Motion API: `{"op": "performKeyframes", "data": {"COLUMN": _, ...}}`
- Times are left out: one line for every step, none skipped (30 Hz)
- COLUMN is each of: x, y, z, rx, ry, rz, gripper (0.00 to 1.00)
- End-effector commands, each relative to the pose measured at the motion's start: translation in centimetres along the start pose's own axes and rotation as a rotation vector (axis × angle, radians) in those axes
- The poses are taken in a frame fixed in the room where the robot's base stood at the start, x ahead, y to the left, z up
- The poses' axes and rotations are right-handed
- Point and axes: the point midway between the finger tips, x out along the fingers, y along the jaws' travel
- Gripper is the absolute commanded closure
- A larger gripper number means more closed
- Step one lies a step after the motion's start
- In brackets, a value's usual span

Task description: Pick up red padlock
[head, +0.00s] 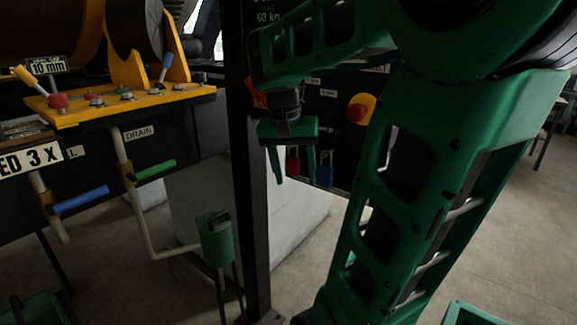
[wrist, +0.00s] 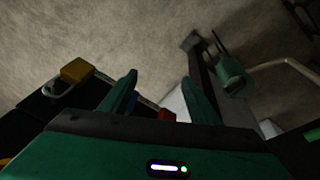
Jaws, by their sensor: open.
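The red padlock (head: 293,160) hangs at the dark panel and shows in the gap between my gripper's two fingers in the head view. In the wrist view the red padlock (wrist: 168,115) is a small red patch low between the fingers, mostly hidden by my gripper's body. My gripper (head: 294,180) is open, fingers pointing down, with nothing held. The wrist view also shows my gripper (wrist: 160,78) with its fingers spread apart. Whether a finger touches the padlock, I cannot tell.
A blue padlock (head: 324,173) hangs just right of the red one. A red button on a yellow base (head: 360,108) is on the panel. A dark post (head: 246,180) stands left of my gripper. A yellow block (wrist: 77,70) shows left in the wrist view.

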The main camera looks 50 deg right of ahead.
Motion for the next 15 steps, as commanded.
{"op": "performKeyframes", "data": {"x": -1.2, "y": -0.9, "z": -2.8, "rx": 0.08, "ry": 0.03, "rz": 0.015, "gripper": 0.44}}
{"op": "performKeyframes", "data": {"x": -1.8, "y": -1.3, "z": -4.2, "rx": 0.128, "ry": 0.047, "rz": 0.022, "gripper": 0.44}}
{"op": "performKeyframes", "data": {"x": -2.6, "y": -1.8, "z": -5.9, "rx": 0.188, "ry": 0.068, "rz": 0.027, "gripper": 0.44}}
{"op": "performKeyframes", "data": {"x": -3.2, "y": -2.1, "z": -7.0, "rx": 0.229, "ry": 0.082, "rz": 0.03, "gripper": 0.44}}
{"op": "performKeyframes", "data": {"x": -3.6, "y": -2.5, "z": -8.0, "rx": 0.267, "ry": 0.093, "rz": 0.032, "gripper": 0.44}}
{"op": "performKeyframes", "data": {"x": -4.2, "y": -2.9, "z": -9.1, "rx": 0.313, "ry": 0.106, "rz": 0.033, "gripper": 0.44}}
{"op": "performKeyframes", "data": {"x": -4.5, "y": -3.1, "z": -9.8, "rx": 0.344, "ry": 0.116, "rz": 0.034, "gripper": 0.44}}
{"op": "performKeyframes", "data": {"x": -4.8, "y": -3.4, "z": -10.5, "rx": 0.369, "ry": 0.123, "rz": 0.033, "gripper": 0.44}}
{"op": "performKeyframes", "data": {"x": -5.2, "y": -3.6, "z": -11.1, "rx": 0.399, "ry": 0.131, "rz": 0.032, "gripper": 0.44}}
{"op": "performKeyframes", "data": {"x": -5.3, "y": -3.8, "z": -11.5, "rx": 0.417, "ry": 0.135, "rz": 0.032, "gripper": 0.44}}
{"op": "performKeyframes", "data": {"x": -5.5, "y": -3.9, "z": -11.8, "rx": 0.432, "ry": 0.138, "rz": 0.032, "gripper": 0.44}}
{"op": "performKeyframes", "data": {"x": -5.5, "y": -4.0, "z": -12.2, "rx": 0.447, "ry": 0.142, "rz": 0.032, "gripper": 0.44}}
{"op": "performKeyframes", "data": {"x": -5.4, "y": -4.0, "z": -12.3, "rx": 0.453, "ry": 0.143, "rz": 0.032, "gripper": 0.44}}
{"op": "performKeyframes", "data": {"x": -5.2, "y": -4.0, "z": -12.4, "rx": 0.458, "ry": 0.144, "rz": 0.033, "gripper": 0.44}}
{"op": "performKeyframes", "data": {"x": -4.8, "y": -4.0, "z": -12.5, "rx": 0.462, "ry": 0.145, "rz": 0.033, "gripper": 0.44}}
